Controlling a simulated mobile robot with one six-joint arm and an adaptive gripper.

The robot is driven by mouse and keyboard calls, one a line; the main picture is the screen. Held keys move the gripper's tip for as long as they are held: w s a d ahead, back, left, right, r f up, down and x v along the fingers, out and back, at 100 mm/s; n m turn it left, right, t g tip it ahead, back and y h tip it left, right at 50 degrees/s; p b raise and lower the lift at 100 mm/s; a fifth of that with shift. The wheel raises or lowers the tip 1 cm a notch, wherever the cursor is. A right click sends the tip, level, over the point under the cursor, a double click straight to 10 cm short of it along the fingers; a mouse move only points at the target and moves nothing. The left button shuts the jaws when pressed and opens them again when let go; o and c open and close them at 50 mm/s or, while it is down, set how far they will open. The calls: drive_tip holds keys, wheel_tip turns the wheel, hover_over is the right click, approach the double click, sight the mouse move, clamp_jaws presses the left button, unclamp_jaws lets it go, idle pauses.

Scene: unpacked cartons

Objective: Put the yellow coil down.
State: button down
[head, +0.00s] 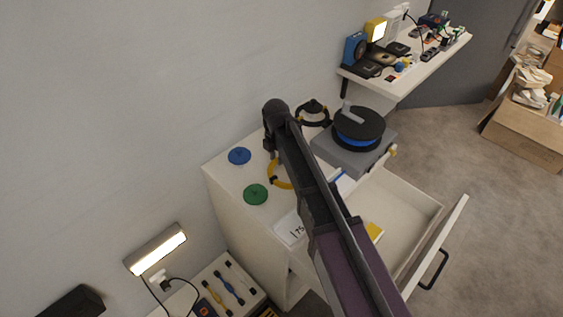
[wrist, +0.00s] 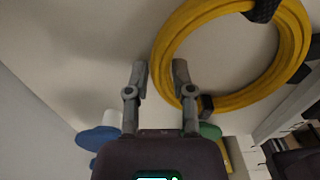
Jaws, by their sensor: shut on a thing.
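The yellow coil (head: 271,173) is a ring with black ties, over the top of the white cabinet (head: 225,172) in the head view. My arm hides its right part. In the wrist view the coil (wrist: 250,97) fills the upper right. My gripper (wrist: 160,72) is shut on the coil's left edge, with the right finger overlapping it. In the head view the fingers are hidden behind my arm. I cannot tell whether the coil touches the cabinet top.
A blue disc (head: 239,156) and a green disc (head: 255,194) lie on the cabinet top. A black coil (head: 312,113) and a grey box (head: 345,157) bearing a black and blue reel (head: 358,130) are behind. A drawer (head: 405,207) stands open at right. A loaded shelf (head: 400,84) hangs beyond.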

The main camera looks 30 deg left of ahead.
drive_tip(key=shift+r, duration=0.15)
wheel_tip(320, 180, up, 10)
drive_tip(key=p, duration=1)
drive_tip(key=shift+f, duration=0.2)
idle(0.6)
